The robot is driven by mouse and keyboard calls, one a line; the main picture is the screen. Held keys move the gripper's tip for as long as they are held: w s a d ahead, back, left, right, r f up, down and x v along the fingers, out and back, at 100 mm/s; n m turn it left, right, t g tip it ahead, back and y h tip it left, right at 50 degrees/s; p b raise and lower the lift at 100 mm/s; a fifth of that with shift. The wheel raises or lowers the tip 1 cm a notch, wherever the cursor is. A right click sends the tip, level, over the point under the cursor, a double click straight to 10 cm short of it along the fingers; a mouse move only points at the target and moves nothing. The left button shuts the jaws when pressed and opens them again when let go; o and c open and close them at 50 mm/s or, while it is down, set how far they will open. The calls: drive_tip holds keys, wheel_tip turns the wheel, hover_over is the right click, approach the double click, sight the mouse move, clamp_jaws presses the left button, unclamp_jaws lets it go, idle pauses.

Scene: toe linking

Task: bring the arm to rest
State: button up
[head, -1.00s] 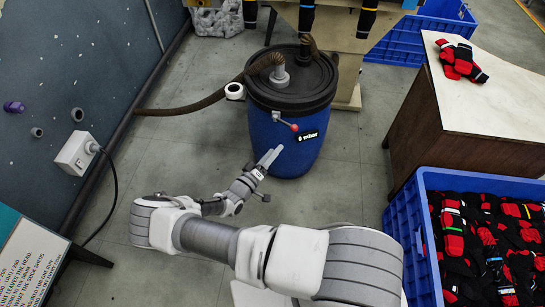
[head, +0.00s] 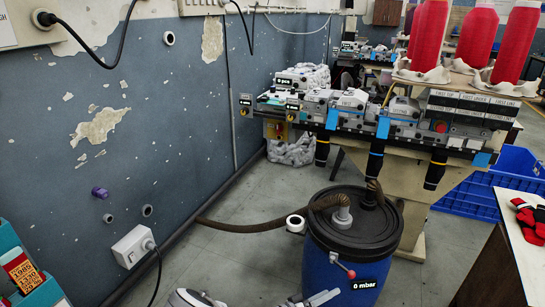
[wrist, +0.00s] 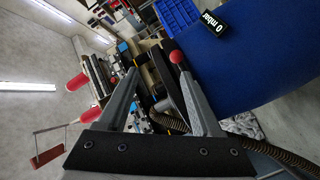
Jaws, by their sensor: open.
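My gripper (wrist: 160,76) is open and empty in the wrist view, its two dark fingers spread apart. In the head view only part of my arm and the gripper's fingers (head: 316,299) show at the bottom edge. The blue barrel (head: 340,264) with a black lid stands just beyond them, and it fills the upper right of the wrist view (wrist: 235,75). Its red-knobbed lever (head: 350,273) appears by the right finger in the wrist view (wrist: 177,57); I cannot tell whether they touch. The barrel's label (head: 366,285) reads 0 mbar.
A brown hose (head: 250,226) runs from the barrel lid to the left wall. A machine bench (head: 380,115) with red yarn cones (head: 478,40) stands behind. A white-topped table (head: 525,240) is at right, with blue crates (head: 470,195) behind.

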drive_tip(key=s+r+m+g+y, duration=0.2)
drive_tip(key=s+r+g+y, duration=0.25)
drive_tip(key=r, duration=0.85)
drive_tip(key=s+r+m+g+y, duration=0.2)
drive_tip(key=s+r+g+y, duration=0.25)
drive_tip(key=r, duration=0.75)
drive_tip(key=s+a+r+n+t+y, duration=0.3)
drive_tip(key=s+r+n+t+y, duration=0.25)
drive_tip(key=s+r, duration=1.05)
wheel_tip(320, 180, up, 18)
drive_tip(key=p, duration=1.6)
drive_tip(key=shift+w+f+t, duration=0.15)
drive_tip(key=shift+f+t, duration=0.05)
drive_tip(key=shift+t, duration=0.25)
drive_tip(key=shift+c, duration=0.3)
drive_tip(key=shift+c, duration=1)
drive_tip(key=shift+a, duration=0.15)
